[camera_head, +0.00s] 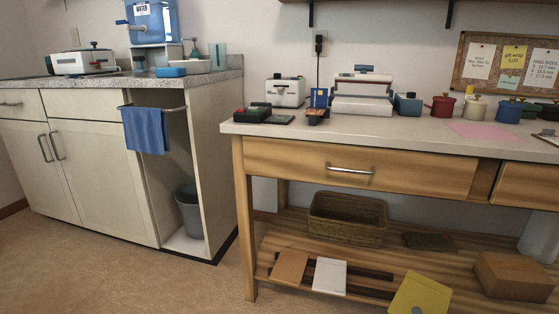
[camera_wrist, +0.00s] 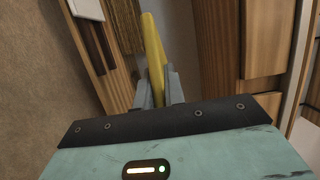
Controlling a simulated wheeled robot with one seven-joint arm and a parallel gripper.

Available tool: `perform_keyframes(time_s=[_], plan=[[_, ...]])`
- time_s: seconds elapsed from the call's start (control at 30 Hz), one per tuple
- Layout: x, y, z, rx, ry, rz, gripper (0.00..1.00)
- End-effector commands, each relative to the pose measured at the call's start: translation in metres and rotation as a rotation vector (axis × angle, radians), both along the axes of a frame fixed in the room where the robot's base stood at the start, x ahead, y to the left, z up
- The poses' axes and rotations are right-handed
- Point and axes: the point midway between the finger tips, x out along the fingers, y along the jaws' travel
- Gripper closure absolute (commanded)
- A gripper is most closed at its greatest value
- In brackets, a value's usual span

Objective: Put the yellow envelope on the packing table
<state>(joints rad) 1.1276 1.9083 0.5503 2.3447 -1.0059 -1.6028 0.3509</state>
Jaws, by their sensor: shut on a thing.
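The yellow envelope (camera_head: 424,292) shows at the bottom of the head view, in front of the lower shelf. In the wrist view the envelope (camera_wrist: 153,50) stands edge-on between the fingers of my gripper (camera_wrist: 157,84), which is shut on it. The gripper itself is mostly below the head view's lower edge. The wooden table (camera_head: 345,131), which I take as the packing table, has a pale top well above the envelope. A pink sheet (camera_head: 487,134) lies flat on its right part.
On the tabletop stand a white machine (camera_head: 362,97), small pots (camera_head: 441,105) and a dark device (camera_head: 252,114). The front strip is mostly clear. The lower shelf holds a wicker basket (camera_head: 346,218), a white envelope (camera_head: 329,276), a brown envelope (camera_head: 289,267) and a box (camera_head: 514,276).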

Motion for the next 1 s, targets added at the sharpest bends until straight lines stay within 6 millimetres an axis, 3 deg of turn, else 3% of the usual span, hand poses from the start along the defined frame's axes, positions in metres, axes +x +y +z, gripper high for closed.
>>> perform_keyframes(time_s=[0.03, 1.0], plan=[[0.0, 0.0, 0.026, 0.0, 0.0, 0.0, 1.0], [0.0, 0.0, 0.266, 0.0, 0.0, 0.001, 1.0]])
